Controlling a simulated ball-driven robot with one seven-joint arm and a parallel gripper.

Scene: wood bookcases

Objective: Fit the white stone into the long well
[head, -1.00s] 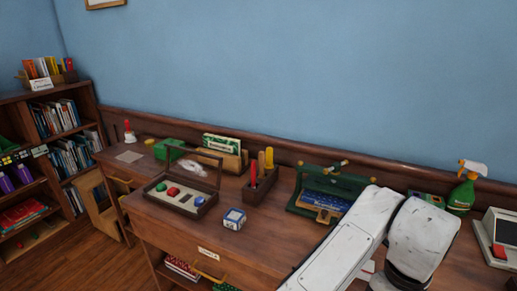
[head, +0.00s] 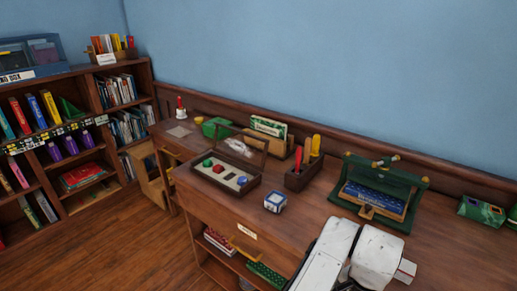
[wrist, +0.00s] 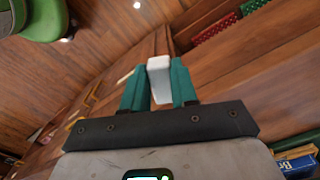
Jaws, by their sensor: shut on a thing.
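My gripper (wrist: 159,88) shows in the wrist view with two teal fingers shut on a white, oblong block, the white stone (wrist: 158,68). The stone sticks out past the fingertips. In the head view my arm covers the lower right, and neither fingers nor stone can be made out. The wooden tray box (head: 213,182) stands on the desk, left of my arm, with its lid raised. In it are a green stone (head: 207,162), a red stone (head: 219,168) and a blue stone (head: 242,181). A dark slot, perhaps the long well (head: 230,176), lies between the red and blue stones.
A blue-and-white cube (head: 275,202) stands right of the box. Behind are a tool holder (head: 301,178) with upright handles and a green-framed stand (head: 378,190). A bookcase (head: 75,140) fills the left. Bare desk top (head: 310,205) lies between cube and stand.

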